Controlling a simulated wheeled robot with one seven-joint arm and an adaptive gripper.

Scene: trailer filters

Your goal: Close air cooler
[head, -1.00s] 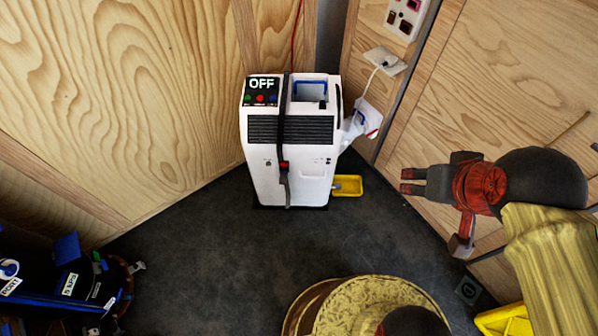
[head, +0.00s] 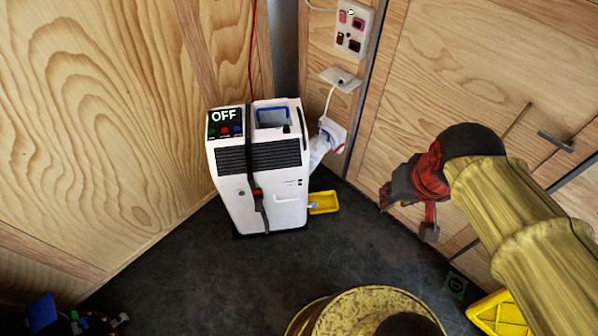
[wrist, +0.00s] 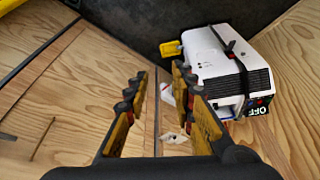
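The white air cooler (head: 262,190) stands upright on the dark floor in the corner between two wooden walls. Its top panel (head: 225,123) reads OFF above several small coloured buttons. A black strap with a red buckle runs down its front. A blue-edged opening (head: 272,115) shows in its top. My gripper (head: 408,206) is right of the cooler and apart from it, in front of the right wall. In the wrist view my gripper (wrist: 160,88) has its fingers spread with nothing between them, and the cooler (wrist: 232,62) shows at the upper right.
A white outlet plate (head: 340,79) with a cable and a switch panel (head: 354,27) are on the right wall. A yellow dustpan-like piece (head: 323,202) lies beside the cooler. Dark clutter (head: 70,322) is at the lower left.

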